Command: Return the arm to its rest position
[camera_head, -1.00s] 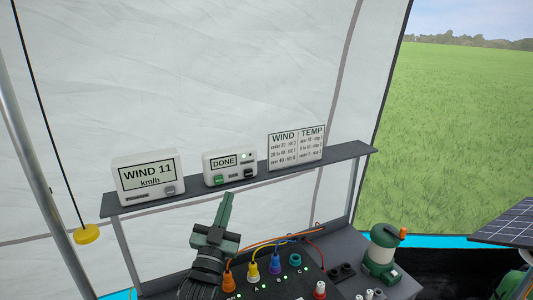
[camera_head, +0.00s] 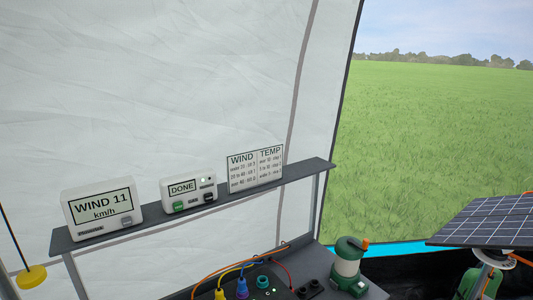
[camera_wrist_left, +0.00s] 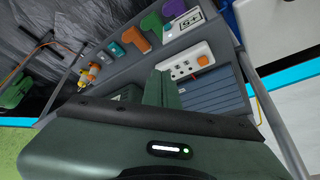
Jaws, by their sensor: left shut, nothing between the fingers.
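My left gripper (camera_wrist_left: 162,88) shows in the left wrist view with its green fingers together and nothing between them. It points over a grey bench top with a white-fronted socket box (camera_wrist_left: 187,64) beyond the fingertips. My left arm and gripper are out of the head view. My right gripper is in neither current view.
In the head view a dark shelf (camera_head: 110,236) carries a wind display (camera_head: 103,209) reading 11 km/h, a box (camera_head: 188,191) reading DONE and a wind/temp card (camera_head: 255,169). A solar panel (camera_head: 487,221) stands right.

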